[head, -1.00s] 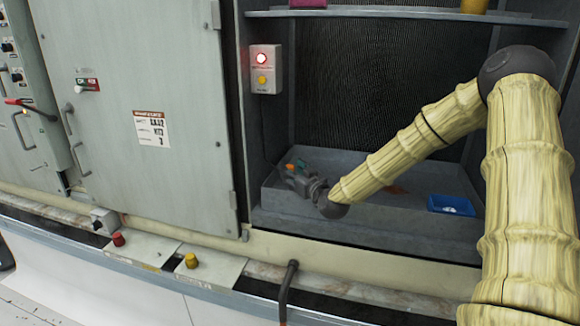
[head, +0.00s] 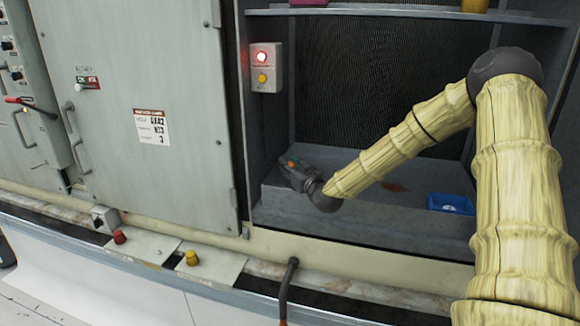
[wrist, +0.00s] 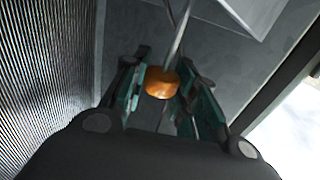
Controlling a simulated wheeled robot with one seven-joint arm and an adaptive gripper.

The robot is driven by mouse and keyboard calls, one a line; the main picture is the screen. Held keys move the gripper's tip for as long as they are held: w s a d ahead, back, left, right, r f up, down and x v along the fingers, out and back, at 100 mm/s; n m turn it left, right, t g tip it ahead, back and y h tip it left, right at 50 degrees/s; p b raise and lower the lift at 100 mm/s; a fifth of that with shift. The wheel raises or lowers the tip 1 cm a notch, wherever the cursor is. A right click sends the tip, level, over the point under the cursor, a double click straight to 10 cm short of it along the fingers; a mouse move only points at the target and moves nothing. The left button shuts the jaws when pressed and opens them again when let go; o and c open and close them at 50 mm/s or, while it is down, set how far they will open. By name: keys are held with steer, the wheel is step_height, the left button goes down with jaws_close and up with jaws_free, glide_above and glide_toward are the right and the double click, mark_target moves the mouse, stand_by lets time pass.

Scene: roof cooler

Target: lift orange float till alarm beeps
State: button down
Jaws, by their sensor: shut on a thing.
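The orange float (wrist: 162,82) sits between the two fingers of my gripper (wrist: 160,98) in the wrist view. A thin metal rod (wrist: 180,38) runs up from it in that picture. My gripper is shut on the float. The alarm box (head: 266,67) on the cabinet's left wall has a lit red light on top and a yellow button below.
A blue tray (head: 450,203) stands at the right of the grey basin (head: 370,228). A brown leaf-like scrap (head: 394,187) lies near the basin's middle. The grey cabinet door (head: 140,110) is at left. A shelf (head: 380,13) crosses above.

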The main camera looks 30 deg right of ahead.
steer(key=shift+r, duration=1.3)
steer(key=c, duration=1.1)
jaws_free()
steer(key=shift+d+f, duration=0.1)
steer(key=shift+c, duration=0.2)
steer(key=s, duration=1.2)
steer(key=shift+a, duration=0.45)
